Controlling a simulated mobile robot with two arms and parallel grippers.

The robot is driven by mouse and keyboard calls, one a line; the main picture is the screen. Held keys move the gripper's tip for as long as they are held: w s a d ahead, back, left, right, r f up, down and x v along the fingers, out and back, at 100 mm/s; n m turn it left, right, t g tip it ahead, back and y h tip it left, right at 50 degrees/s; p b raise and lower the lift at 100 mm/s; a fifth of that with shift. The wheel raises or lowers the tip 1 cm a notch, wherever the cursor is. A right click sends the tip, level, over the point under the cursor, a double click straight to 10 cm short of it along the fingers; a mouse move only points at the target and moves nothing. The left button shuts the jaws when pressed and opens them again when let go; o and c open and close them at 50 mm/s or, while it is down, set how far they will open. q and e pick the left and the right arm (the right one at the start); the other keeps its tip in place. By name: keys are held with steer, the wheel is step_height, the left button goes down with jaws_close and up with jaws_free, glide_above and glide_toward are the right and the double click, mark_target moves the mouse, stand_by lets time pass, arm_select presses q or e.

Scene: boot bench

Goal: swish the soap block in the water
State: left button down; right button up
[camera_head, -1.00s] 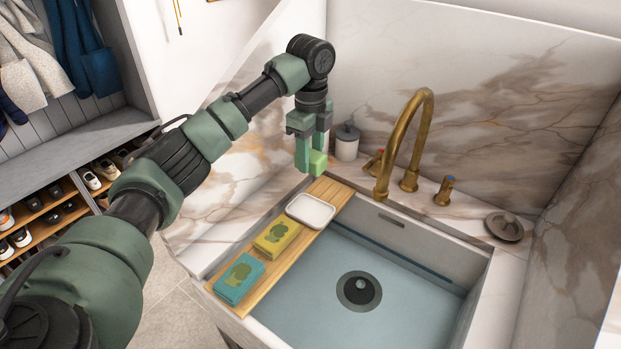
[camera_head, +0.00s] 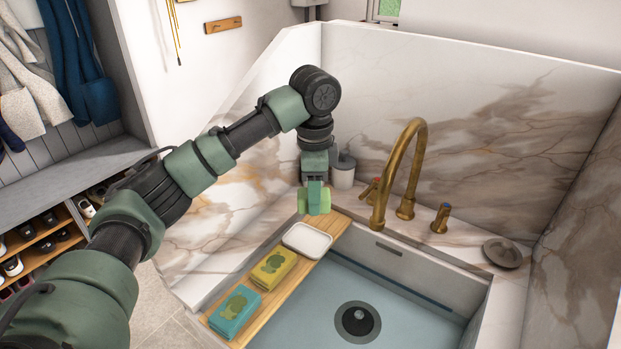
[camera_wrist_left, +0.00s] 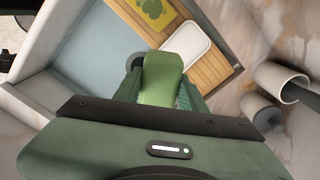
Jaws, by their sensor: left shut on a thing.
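My left gripper (camera_head: 315,198) is shut on a green soap block (camera_head: 326,202), above the far end of the wooden board across the sink. The soap block (camera_wrist_left: 162,78) also shows between the fingers in the left wrist view. Pale blue water (camera_head: 300,308) fills the bottom of the sink, to the right of and below the board, with a dark round drain in it. The soap is apart from the water. My right gripper is in neither view.
The wooden board (camera_head: 252,326) bears a white soap dish (camera_head: 307,240), a yellow packet (camera_head: 273,267) and a teal packet (camera_head: 235,312). A brass faucet (camera_head: 427,160) arches over the sink's back edge. A grey canister (camera_head: 343,172) stands behind the gripper. A dark round lid (camera_head: 502,253) lies at right.

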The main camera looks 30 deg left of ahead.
arm_select(q)
steer(key=s+d+f+n+p, duration=0.2)
steer(key=s+d+f+n, duration=0.15)
steer(key=s, duration=0.35)
steer(key=s+d+f+n+p, duration=0.1)
steer(key=s+d+f+n, duration=0.3)
steer(key=s, duration=0.4)
steer(key=d+f+m+b, duration=0.2)
steer(key=f+m, duration=0.4)
steer(key=f, duration=0.4)
steer(key=d+f+m+b, duration=0.1)
steer(key=d+f+m, duration=0.1)
steer(key=f+m, duration=0.4)
steer(key=d+f+m+b, duration=0.2)
steer(key=f+m, duration=0.5)
steer(key=f, duration=0.9)
steer(key=shift+s+d+b, duration=0.3)
steer(key=shift+s+d, duration=0.05)
steer(key=shift+s, duration=0.05)
steer(key=d, duration=0.2)
steer(key=d+p, duration=0.1)
steer(key=d, duration=0.2)
steer(key=s+d, duration=0.1)
steer(key=d, duration=0.2)
steer(key=shift+d+r, duration=0.2)
steer(key=shift+d, duration=0.05)
steer(key=shift+s+d, duration=0.15)
steer(key=shift+d, duration=0.6)
